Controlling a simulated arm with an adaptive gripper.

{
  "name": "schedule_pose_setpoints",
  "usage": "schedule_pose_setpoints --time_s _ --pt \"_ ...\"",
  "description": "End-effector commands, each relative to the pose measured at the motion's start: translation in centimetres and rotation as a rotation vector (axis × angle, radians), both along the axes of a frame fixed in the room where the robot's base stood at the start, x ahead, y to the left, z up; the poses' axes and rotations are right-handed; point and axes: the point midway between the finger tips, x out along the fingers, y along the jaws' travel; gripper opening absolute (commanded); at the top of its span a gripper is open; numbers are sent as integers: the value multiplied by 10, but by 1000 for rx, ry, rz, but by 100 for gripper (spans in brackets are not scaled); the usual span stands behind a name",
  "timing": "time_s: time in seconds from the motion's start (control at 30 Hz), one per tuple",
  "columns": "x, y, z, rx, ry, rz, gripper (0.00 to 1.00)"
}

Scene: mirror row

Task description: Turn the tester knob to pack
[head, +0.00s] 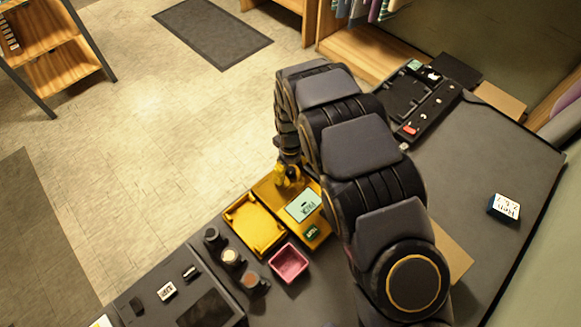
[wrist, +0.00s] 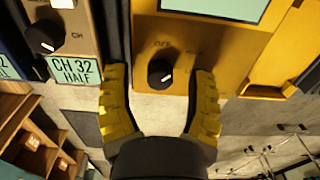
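The yellow tester (head: 267,187) stands on the dark bench in the head view, partly behind my arm. Its pale screen (head: 303,205) shows small text that I cannot read surely. In the wrist view the tester's yellow face (wrist: 222,45) carries a black round knob (wrist: 159,72) with a white mark towards its lower right. A label reading OFF is above the knob; the labels to the right are faint or partly hidden. My gripper (wrist: 161,80) is open, with a yellow-padded finger on each side of the knob and a gap on both sides.
A yellow tray (head: 247,240) and a pink bin (head: 288,263) stand close to the tester. A black rack (head: 425,100) lies at the bench's far end.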

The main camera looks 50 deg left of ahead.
Motion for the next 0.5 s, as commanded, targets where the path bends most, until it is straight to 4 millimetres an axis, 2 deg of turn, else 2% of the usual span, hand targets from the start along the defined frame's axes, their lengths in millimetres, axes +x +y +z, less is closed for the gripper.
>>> schedule_pose_setpoints --time_s 0.27,0.37,0.5 --pt "0 0 4 0 -1 0 56" --pt "0 0 11 0 -1 0 56" --pt "1 1 32 5 -4 0 56"
